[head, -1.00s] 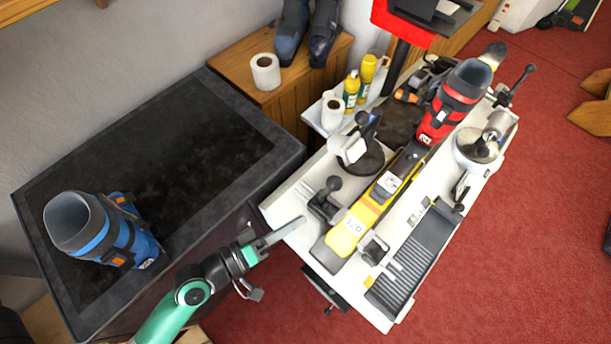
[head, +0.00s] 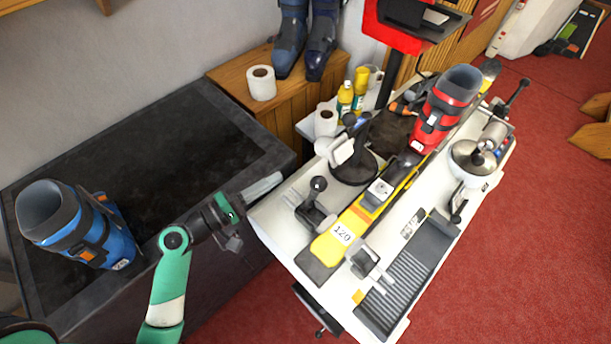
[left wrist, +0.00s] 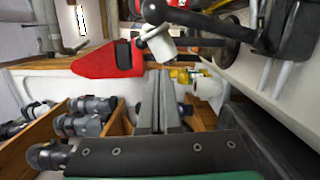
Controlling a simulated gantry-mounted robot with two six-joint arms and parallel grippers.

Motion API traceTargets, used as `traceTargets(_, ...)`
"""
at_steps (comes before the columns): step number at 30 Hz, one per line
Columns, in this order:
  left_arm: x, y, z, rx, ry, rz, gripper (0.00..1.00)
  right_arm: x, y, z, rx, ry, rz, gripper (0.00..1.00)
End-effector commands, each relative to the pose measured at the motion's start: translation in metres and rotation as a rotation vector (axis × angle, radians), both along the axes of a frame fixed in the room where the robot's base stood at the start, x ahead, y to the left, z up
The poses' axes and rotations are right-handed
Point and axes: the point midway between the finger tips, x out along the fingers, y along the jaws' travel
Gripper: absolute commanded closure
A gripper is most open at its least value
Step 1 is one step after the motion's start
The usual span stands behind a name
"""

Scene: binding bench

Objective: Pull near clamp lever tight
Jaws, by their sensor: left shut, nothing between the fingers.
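The near clamp (head: 313,214) stands at the left edge of the white binding bench (head: 283,238), beside the yellow ski (head: 328,246). Its black lever with a ball knob (head: 317,184) points upward. My left gripper (head: 280,179) is shut and empty, just left of the knob in the head view, apart from it in the picture. In the left wrist view the shut fingers (left wrist: 160,98) point forward. A black ball-ended lever (left wrist: 205,24) crosses above them, apparently the near clamp lever. My right gripper is not in view.
A red ski boot (head: 434,122) sits on the ski. A round black stand (head: 354,166) is just behind the near clamp. A dark-topped table (head: 190,130) holds a blue boot (head: 75,235) at left. Red carpet (head: 530,240) lies right of the bench.

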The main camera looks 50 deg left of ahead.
Motion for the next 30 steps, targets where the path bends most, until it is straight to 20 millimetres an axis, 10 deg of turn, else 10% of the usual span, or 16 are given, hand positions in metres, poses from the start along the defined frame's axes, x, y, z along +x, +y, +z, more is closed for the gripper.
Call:
traceTargets(11,0.081,-0.01,0.003,0.002,-0.001,-0.005,1.0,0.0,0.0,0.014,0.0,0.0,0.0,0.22)
traceTargets(30,0.064,-0.045,0.005,0.001,0.0,-0.001,1.0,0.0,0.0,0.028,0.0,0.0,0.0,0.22)
